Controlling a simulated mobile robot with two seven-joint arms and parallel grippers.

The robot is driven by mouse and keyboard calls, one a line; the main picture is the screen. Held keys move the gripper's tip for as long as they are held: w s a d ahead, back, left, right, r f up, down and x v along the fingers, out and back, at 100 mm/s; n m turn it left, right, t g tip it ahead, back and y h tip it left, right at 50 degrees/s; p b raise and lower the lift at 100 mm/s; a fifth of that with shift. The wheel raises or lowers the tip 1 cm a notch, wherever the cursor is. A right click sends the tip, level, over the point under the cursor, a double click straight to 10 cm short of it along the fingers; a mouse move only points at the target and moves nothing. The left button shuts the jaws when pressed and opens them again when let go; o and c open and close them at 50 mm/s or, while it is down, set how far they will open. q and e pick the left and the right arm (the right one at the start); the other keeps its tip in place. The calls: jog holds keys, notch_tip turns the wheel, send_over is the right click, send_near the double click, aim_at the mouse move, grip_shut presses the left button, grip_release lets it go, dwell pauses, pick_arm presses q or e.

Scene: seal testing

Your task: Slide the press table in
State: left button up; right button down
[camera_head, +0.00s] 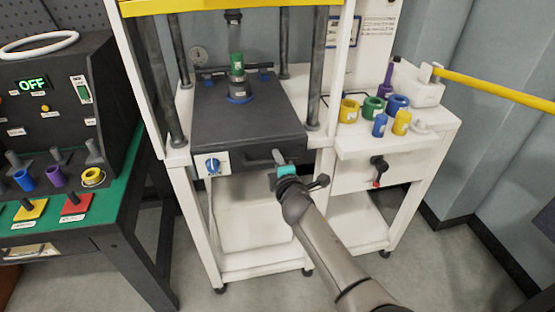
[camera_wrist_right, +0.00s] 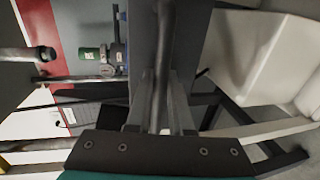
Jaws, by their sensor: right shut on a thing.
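The press table (camera_head: 215,135) is a dark grey slab in the white press frame (camera_head: 131,60), in the head view. A green cylinder (camera_head: 237,62) stands on it over a dark block with a blue ring (camera_head: 240,98). The ram (camera_head: 233,18) hangs above the cylinder. My right gripper (camera_head: 280,158) is at the table's front edge, shut on its handle. In the right wrist view the dark handle bar (camera_wrist_right: 162,65) runs between the fingers (camera_wrist_right: 160,112), and the green cylinder (camera_wrist_right: 89,53) shows at the left. My left gripper is not in view.
A white side bench (camera_head: 400,140) at the right holds several coloured rings and cylinders. A yellow bar (camera_head: 500,92) sticks out above it. A dark console (camera_head: 50,110) reading OFF stands on a green-topped table (camera_head: 115,190) at the left. Grey floor (camera_head: 450,260) is clear at the front right.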

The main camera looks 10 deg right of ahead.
jog(key=shift+w+d+r, duration=0.1)
jog(key=shift+w+r, duration=0.05)
jog(key=shift+r, duration=0.05)
jog(key=c, duration=1.3)
grip_release()
jog(key=o, duration=0.3)
jog(key=shift+w+f, duration=0.15)
jog(key=shift+o, duration=0.9)
jog(key=p+v, duration=0.4)
jog(key=v, duration=1.1)
